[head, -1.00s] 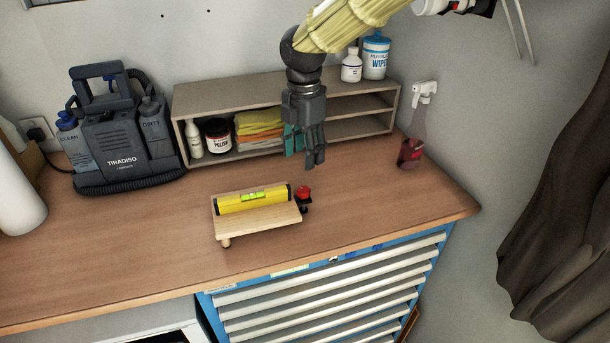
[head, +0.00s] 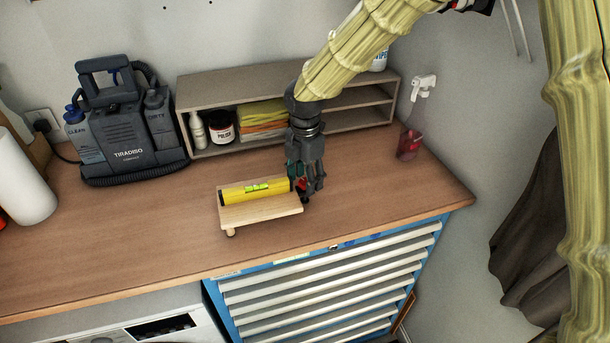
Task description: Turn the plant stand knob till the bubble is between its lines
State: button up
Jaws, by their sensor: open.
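The plant stand (head: 262,213) is a small light wooden platform on short feet, standing on the bench. A yellow spirit level (head: 236,194) with black ends lies on its back part. The level's green vial (head: 257,187) faces up, but the bubble and its lines are too small to read. The red knob (head: 301,184) is at the stand's right end, partly hidden by my fingers. My gripper (head: 309,192) points down at the knob with its fingers open. I cannot tell whether they touch it.
A grey shelf unit (head: 237,75) stands behind, holding bottles and folded cloths. The bench (head: 130,235) is clear in front and left of the stand.

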jog(key=c, duration=1.1)
jog(key=shift+o, duration=0.2)
jog(key=shift+m, duration=0.3)
jog(key=m, duration=0.3)
jog(key=shift+m, duration=1.7)
jog(key=o, duration=1.1)
jog(key=shift+c, duration=0.2)
